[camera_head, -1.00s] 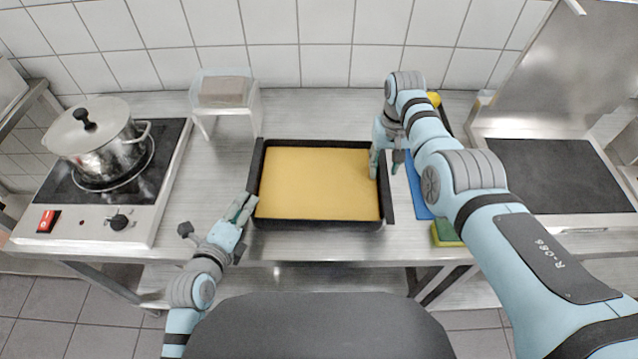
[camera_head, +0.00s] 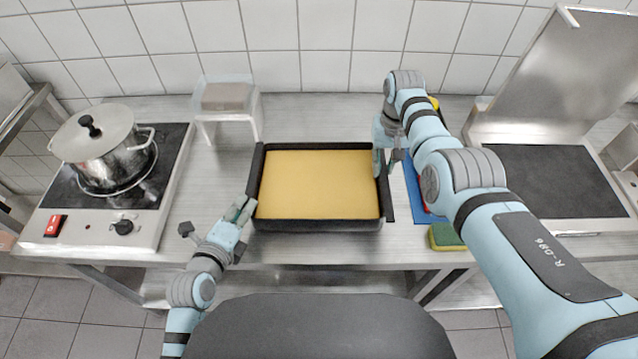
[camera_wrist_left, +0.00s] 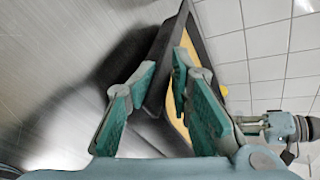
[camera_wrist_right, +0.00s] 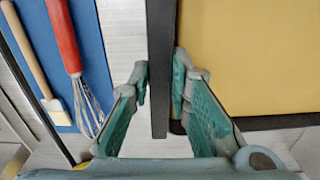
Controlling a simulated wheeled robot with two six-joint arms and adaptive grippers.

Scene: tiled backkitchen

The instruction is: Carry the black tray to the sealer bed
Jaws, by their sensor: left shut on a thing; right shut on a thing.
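The black tray (camera_head: 318,225), with a flat yellow surface inside, is level and a little above the counter. My left gripper (camera_head: 243,208) is shut on its left wall near the front corner; the left wrist view shows the tray wall (camera_wrist_left: 160,60) between the fingers and a dark shadow on the counter below. My right gripper (camera_head: 385,165) is shut on the right wall, partly hidden by its arm; the wall (camera_wrist_right: 161,70) also shows between the fingers in the right wrist view. The sealer bed (camera_head: 555,180) is a dark flat plate at right, bare, its metal lid (camera_head: 545,75) raised.
A hob (camera_head: 150,225) with a lidded pot (camera_head: 103,155) stands at left. A small white stand (camera_head: 252,105) is behind the tray's left side. A blue mat (camera_head: 412,190) with a whisk (camera_wrist_right: 68,50) and a green-yellow sponge (camera_head: 446,237) lie between tray and sealer.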

